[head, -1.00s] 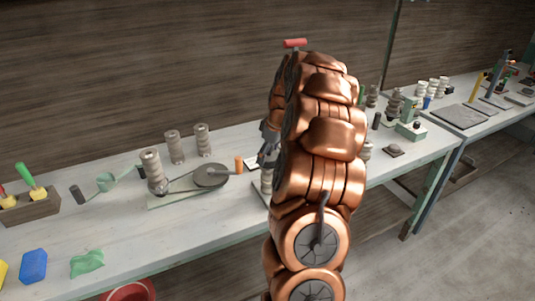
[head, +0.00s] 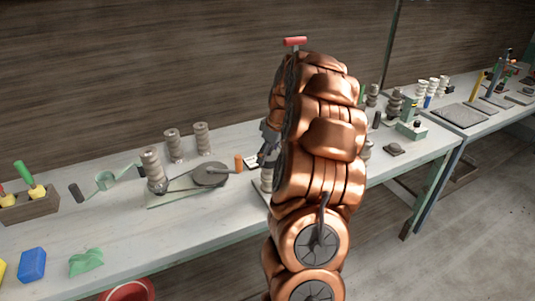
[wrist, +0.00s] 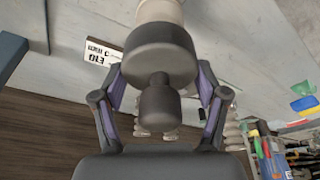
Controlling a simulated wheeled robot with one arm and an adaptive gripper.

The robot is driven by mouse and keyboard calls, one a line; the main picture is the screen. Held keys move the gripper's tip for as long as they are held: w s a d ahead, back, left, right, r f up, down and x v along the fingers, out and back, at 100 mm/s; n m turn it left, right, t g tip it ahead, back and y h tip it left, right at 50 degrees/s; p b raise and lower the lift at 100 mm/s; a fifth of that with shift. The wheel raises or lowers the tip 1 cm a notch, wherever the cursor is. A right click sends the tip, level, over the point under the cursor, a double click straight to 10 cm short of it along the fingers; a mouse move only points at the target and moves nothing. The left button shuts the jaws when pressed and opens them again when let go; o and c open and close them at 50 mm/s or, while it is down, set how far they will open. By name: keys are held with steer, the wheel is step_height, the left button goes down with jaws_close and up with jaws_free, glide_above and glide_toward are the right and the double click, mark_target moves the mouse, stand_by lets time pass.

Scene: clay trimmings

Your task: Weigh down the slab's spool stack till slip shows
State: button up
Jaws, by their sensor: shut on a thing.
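In the wrist view my gripper (wrist: 160,76) is shut on a dark grey weight (wrist: 160,50) with a narrower knob, its purple-padded fingers at the weight's two sides. A cream spool (wrist: 160,10) shows just beyond the weight; I cannot tell whether the two touch. In the head view my gripper (head: 267,150) is mostly hidden behind my copper arm. A pale spool stack (head: 266,175) on a slab (head: 260,190) shows partly below it; the arm covers the rest.
A white card (head: 250,161) and an orange cylinder (head: 239,162) stand close by. To the left, a spool stack (head: 153,168) stands by a grey disc (head: 210,174), with two more stacks behind. A tool block (head: 30,206) is far left.

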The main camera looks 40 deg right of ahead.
steer(key=o, duration=1.8)
steer(key=shift+o, duration=0.2)
steer(key=shift+f, duration=0.1)
steer(key=v, duration=1.2)
steer(key=shift+w, duration=0.1)
steer(key=s+a+g, duration=0.1)
steer(key=s+a, duration=0.2)
steer(key=a, duration=1)
steer(key=s+a+g, duration=0.1)
steer(key=s+a, duration=0.2)
steer(key=a, duration=1.1)
steer(key=s+a+f+m+g, duration=0.1)
steer(key=s+a+f, duration=0.1)
steer(key=s, duration=0.5)
steer(key=s+a+f+m+g, duration=0.1)
steer(key=s+a+f, duration=0.2)
steer(key=s+a, duration=0.2)
steer(key=s+a+f+m+g, duration=0.1)
steer(key=s+a+f, duration=0.2)
steer(key=s, duration=0.6)
steer(key=shift+s+a+h, duration=0.4)
steer(key=shift+a, duration=0.15)
